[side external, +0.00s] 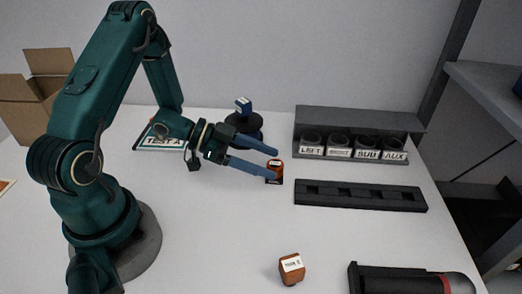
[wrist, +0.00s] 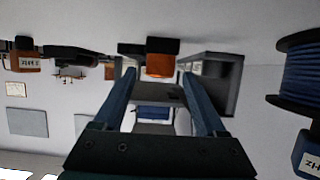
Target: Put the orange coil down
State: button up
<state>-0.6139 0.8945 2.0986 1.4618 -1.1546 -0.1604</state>
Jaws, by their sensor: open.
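The orange coil (side external: 275,164) is a small orange piece with a pale label and a dark lower part, low over or on the white table in the side view. My gripper (side external: 277,164) has its two blue fingers apart, with the coil at their tips. In the wrist view, the coil (wrist: 160,66) shows orange against a black piece, between and just beyond the open fingertips (wrist: 158,73). I cannot tell whether either finger touches it. The fingers hide part of the coil in the side view.
A grey rack (side external: 360,116) with labelled round cups stands behind right. A black slotted strip (side external: 360,194) lies right of the coil. A dark round stand (side external: 245,125) with a blue piece is behind my gripper. A brown labelled block (side external: 291,269) sits in front; the table between is clear.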

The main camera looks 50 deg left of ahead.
jog(key=v, duration=0.9)
jog(key=shift+s+a, duration=0.2)
jog(key=shift+d, duration=0.1)
jog(key=w+d+r+t+y, duration=0.2)
jog(key=w+r+t+y, duration=0.15)
jog(key=r, duration=0.55)
jog(key=w+d+r+t+y, duration=0.1)
jog(key=w+r+t+y, duration=0.1)
jog(key=w+r+y, duration=0.5)
jog(key=s+d+f+n+g, duration=0.2)
jog(key=s+n+g, duration=0.2)
jog(key=s, duration=0.5)
jog(key=s+d+f+n+g, duration=0.2)
jog(key=s+f+n+g, duration=0.1)
jog(key=s, duration=0.6)
jog(key=shift+s+d+f+n+g+h, duration=0.15)
jog(key=shift+s+f+n+g+h, duration=0.2)
jog(key=shift+n+g, duration=0.6)
jog(key=shift+w, duration=0.1)
